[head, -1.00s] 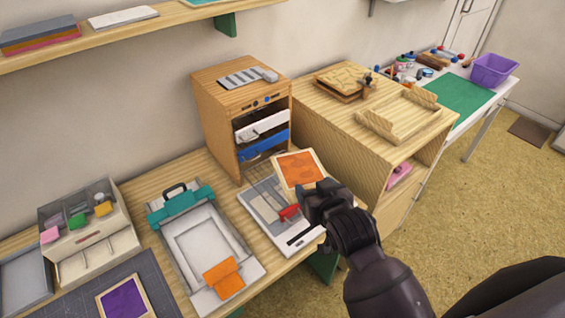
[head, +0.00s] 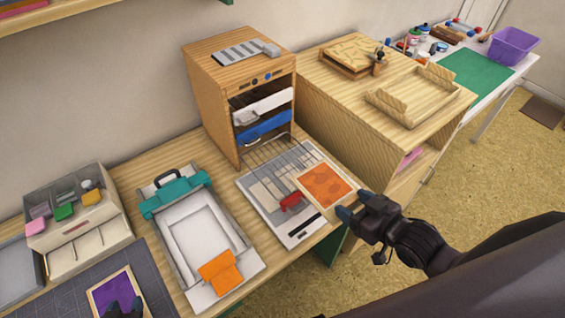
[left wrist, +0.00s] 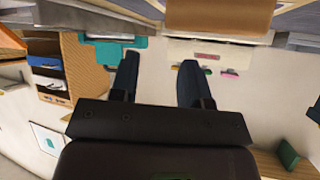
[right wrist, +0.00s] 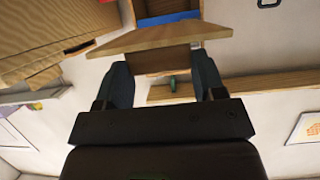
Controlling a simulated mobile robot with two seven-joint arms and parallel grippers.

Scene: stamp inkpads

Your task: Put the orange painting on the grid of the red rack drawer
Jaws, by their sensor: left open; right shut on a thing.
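The orange painting (head: 326,182) has a pale wooden border. My right gripper (head: 357,207) is shut on its near right edge; in the right wrist view the painting's board (right wrist: 150,42) shows nearly edge-on at the fingers. The wire grid (head: 262,152) of the red rack drawer sticks out from the wooden rack (head: 215,105), with a red handle (head: 291,202) at its front. The painting lies over the grid's near right part; I cannot tell whether they touch. My left gripper (left wrist: 158,75) is open and empty, its tips low over the purple painting in the head view.
White (head: 268,103) and blue (head: 265,128) drawers are in the rack above the grid. A white-grey board (head: 300,232) lies under the grid. Left of it is a teal-clamped press (head: 170,200) with an orange flap. The purple painting (head: 103,290) lies on a dark mat.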

